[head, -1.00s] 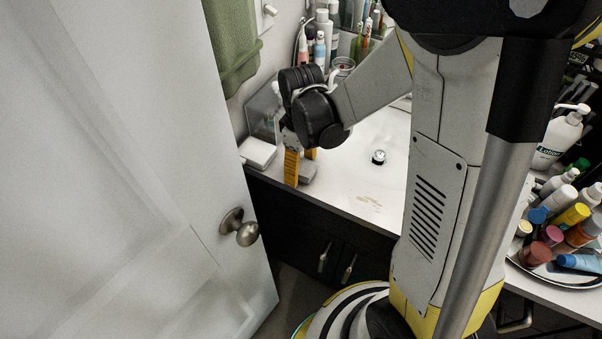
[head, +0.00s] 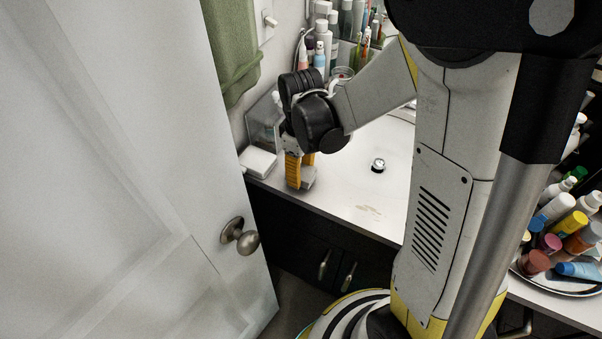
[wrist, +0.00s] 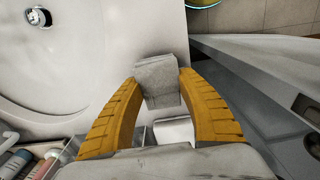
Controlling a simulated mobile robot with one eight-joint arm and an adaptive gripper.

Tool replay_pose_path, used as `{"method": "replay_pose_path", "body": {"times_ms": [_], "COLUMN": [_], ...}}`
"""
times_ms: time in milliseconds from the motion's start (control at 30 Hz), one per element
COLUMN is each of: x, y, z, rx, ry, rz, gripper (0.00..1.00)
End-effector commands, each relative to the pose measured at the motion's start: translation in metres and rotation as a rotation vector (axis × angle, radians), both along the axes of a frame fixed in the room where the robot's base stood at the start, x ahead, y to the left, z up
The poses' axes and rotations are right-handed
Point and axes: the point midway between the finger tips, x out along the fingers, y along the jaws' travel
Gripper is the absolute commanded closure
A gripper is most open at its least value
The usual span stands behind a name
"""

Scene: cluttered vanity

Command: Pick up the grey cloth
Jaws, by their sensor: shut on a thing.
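The grey cloth (wrist: 157,80) is a small folded block between the two yellow fingers of my gripper (wrist: 160,92) in the wrist view. The fingers press on its two sides. In the head view the cloth (head: 308,177) shows beside the yellow fingers (head: 299,172), low at the left front part of the white counter. One finger hides part of it there. I cannot tell whether the cloth still touches the counter.
A white soap-like block (head: 258,162) lies left of my gripper. A sink drain (head: 378,165) is to the right. Bottles (head: 322,45) stand at the back. A white door (head: 130,180) with a knob (head: 240,236) is at left, and a tray of bottles (head: 565,285) at right.

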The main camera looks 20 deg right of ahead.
Motion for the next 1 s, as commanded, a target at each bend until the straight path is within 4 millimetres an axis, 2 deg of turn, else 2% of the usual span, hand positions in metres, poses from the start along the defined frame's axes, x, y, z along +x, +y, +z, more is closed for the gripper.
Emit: {"method": "replay_pose_path", "body": {"times_ms": [133, 500, 700, 1000], "x": [0.0, -0.045, -0.057, -0.06], "y": [0.0, -0.074, -0.095, -0.1], "z": [0.032, 0.079, 0.092, 0.094], "rx": [0.0, 0.0, 0.0, 0.0], "ry": [0.0, 0.0, 0.0, 0.0], "rz": [0.0, -0.006, -0.002, 0.0], "gripper": [0.8, 0.8, 0.8, 0.8]}}
